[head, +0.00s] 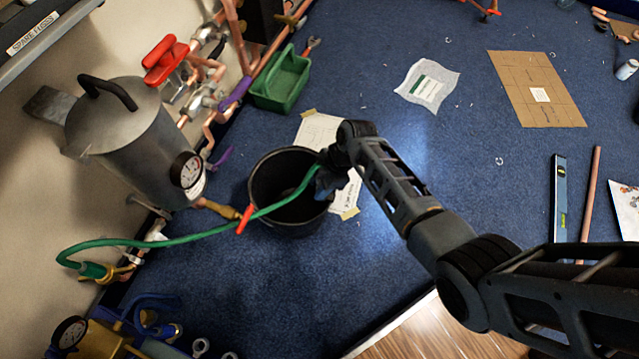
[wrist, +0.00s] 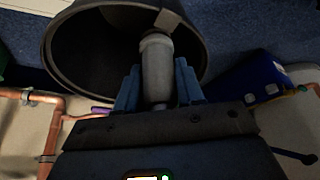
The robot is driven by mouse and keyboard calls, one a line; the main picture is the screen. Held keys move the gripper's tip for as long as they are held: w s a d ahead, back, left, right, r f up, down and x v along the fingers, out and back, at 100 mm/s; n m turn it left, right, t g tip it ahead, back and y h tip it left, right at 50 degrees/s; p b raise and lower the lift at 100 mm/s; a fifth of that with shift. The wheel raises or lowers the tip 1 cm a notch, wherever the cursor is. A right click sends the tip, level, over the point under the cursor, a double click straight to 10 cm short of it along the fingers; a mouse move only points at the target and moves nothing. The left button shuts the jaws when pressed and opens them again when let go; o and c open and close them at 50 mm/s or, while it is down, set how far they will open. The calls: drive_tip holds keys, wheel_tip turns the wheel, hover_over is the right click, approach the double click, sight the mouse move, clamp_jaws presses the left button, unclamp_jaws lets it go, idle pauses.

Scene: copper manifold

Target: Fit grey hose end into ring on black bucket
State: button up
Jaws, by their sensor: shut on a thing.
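The black bucket (head: 288,229) stands upright on the blue floor, and its open mouth also shows in the wrist view (wrist: 88,62). My gripper (head: 326,184) is at the bucket's right rim in the head view. In the wrist view my gripper's blue fingers (wrist: 157,88) are shut on the grey hose end (wrist: 157,62). The hose end's tip points at a small grey-brown piece on the rim (wrist: 167,20), likely the ring. I cannot tell whether they touch. The green hose (head: 190,238) runs from my gripper across the bucket mouth to the left.
A grey metal tank (head: 125,125) with a gauge and copper pipes stands left of the bucket. A red handle (head: 244,220) is close to the bucket's left side. A green toolbox (head: 280,82) stands behind.

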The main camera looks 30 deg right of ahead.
drive_tip(key=shift+f+b, duration=0.35)
drive_tip(key=shift+f, duration=0.1)
drive_tip(key=o, duration=1.2)
drive_tip(key=shift+r, duration=0.1)
drive_tip(key=w+p+v, duration=0.1)
drive_tip(key=p+v, duration=0.2)
drive_tip(key=v, duration=0.4)
drive_tip(key=shift+s+r, duration=0.3)
drive_tip(key=shift+s, duration=0.25)
drive_tip(key=shift+d, duration=0.15)
